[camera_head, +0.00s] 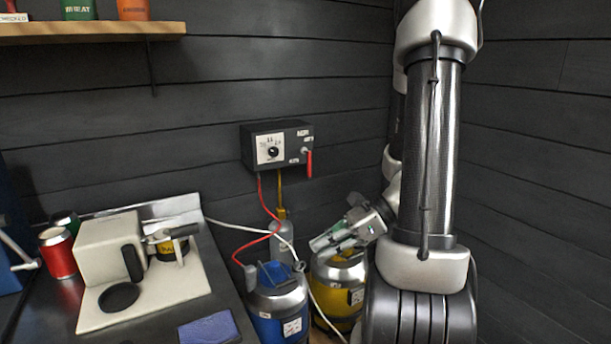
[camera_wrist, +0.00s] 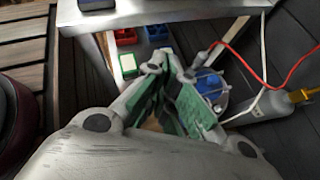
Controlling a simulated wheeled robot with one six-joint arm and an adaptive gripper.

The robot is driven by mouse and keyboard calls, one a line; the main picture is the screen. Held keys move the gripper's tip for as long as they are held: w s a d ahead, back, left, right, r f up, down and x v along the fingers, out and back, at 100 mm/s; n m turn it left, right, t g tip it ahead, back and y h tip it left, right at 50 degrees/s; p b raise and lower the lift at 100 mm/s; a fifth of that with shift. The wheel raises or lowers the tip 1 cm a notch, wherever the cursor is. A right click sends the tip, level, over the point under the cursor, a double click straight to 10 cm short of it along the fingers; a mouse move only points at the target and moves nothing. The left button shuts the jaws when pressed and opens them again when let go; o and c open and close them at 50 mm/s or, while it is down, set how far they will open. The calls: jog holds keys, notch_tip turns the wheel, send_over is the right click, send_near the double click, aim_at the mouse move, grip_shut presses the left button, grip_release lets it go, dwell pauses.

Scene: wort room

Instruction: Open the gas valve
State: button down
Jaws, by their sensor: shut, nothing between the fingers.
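A dark control box (camera_head: 277,146) is mounted on the wall, with a white dial plate and a black knob (camera_head: 273,151). A red lever (camera_head: 309,163) hangs straight down at its right side. A yellow pipe (camera_head: 281,190) runs from under the box to a grey cylinder (camera_head: 281,238); the cylinder also shows in the wrist view (camera_wrist: 262,108). I cannot tell which of these parts is the gas valve. My gripper (camera_head: 325,241), with green finger pads, is below and right of the box, apart from the lever. It is shut and empty; its fingers also show in the wrist view (camera_wrist: 163,62).
A blue keg (camera_head: 278,305) and a yellow keg (camera_head: 338,283) stand below the box. Red (camera_head: 262,208) and white (camera_head: 235,227) hoses hang nearby. A counter with a cream machine (camera_head: 110,249) and a red can (camera_head: 58,254) is at left. A shelf (camera_head: 90,31) is upper left.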

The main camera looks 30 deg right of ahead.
jog(key=w+d+r+m+t+h, duration=0.2)
jog(key=w+d+m+t, duration=0.3)
jog(key=w+m, duration=0.4)
jog(key=w+d+r+m+t+h, duration=0.2)
jog(key=w+d+m+t, duration=0.3)
jog(key=m, duration=1.2)
jog(key=w+r+t, duration=0.1)
jog(key=w+t, duration=0.1)
jog(key=w, duration=0.2)
jog(key=shift+w+r+t+h, duration=0.3)
jog(key=shift+w+t+h, duration=0.05)
jog(key=shift+t+h, duration=0.05)
jog(key=shift+w, duration=0.1)
jog(key=w, duration=0.9)
jog(key=shift+w+d, duration=0.15)
jog(key=shift+d, duration=0.25)
jog(key=shift+d, duration=0.1)
